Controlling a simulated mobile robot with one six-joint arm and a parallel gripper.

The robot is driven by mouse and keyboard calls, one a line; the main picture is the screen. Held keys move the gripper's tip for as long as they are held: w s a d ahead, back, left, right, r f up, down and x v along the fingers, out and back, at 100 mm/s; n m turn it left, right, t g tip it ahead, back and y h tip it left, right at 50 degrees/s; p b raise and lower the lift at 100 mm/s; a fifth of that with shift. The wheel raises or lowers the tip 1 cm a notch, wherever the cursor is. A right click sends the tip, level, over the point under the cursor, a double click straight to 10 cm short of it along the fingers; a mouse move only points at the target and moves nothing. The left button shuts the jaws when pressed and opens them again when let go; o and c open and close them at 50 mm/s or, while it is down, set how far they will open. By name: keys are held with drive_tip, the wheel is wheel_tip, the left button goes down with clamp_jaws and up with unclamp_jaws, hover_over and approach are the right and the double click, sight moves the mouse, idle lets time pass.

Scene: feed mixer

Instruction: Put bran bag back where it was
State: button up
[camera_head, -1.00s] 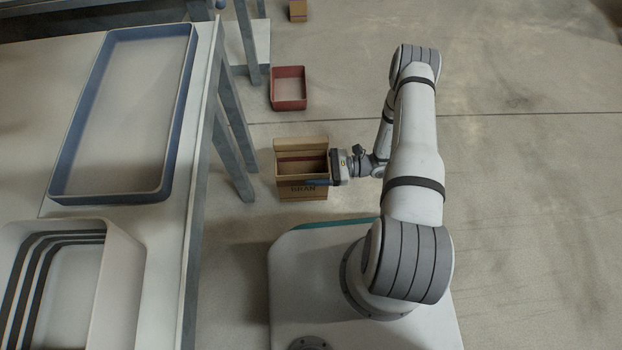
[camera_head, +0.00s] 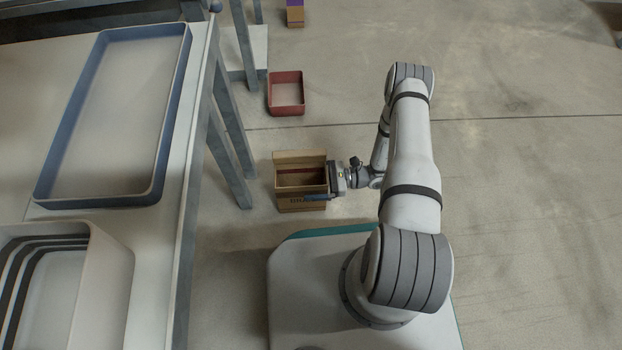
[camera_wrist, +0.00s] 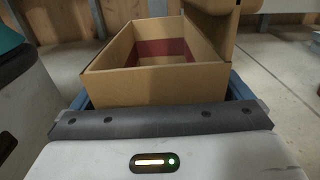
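In the camera_wrist view the box (camera_wrist: 155,84) sits straight ahead between the blue fingers (camera_wrist: 160,97), seemingly gripped. Its open flap rises at the upper right. I cannot tell how high its base is above the floor.
A table (camera_head: 200,150) at left carries a blue-rimmed tray (camera_head: 158,165) and a pale bin (camera_head: 110,285). Its grey legs stand near the box. A red tray (camera_head: 286,108) and a small purple-and-orange box (camera_head: 295,14) are on the floor beyond. Floor to the right is clear.

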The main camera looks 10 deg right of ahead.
drive_tip(key=shift+r, duration=0.1)
drive_tip(key=d+p, duration=0.4)
drive_tip(key=d, duration=0.8)
wheel_tip(320, 180, up, 27)
drive_tip(key=w+a+n+g+h, duration=0.1)
drive_tip(key=w+n+g+h, duration=0.1)
drive_tip(key=n+g+h, duration=0.6)
drive_tip(key=s+r+n+t+h, duration=0.4)
drive_tip(key=s+r, duration=0.3)
drive_tip(key=r, duration=0.2)
drive_tip(key=s+a+r+n+t+h, duration=0.1)
drive_tip(key=s+r+n+t+h, duration=0.3)
drive_tip(key=r, duration=0.6)
drive_tip(key=s+n+h, duration=0.2)
drive_tip(key=s, duration=0.1)
drive_tip(key=shift+a, duration=0.3)
drive_tip(key=shift+r, duration=0.1)
drive_tip(key=shift+c, duration=0.5)
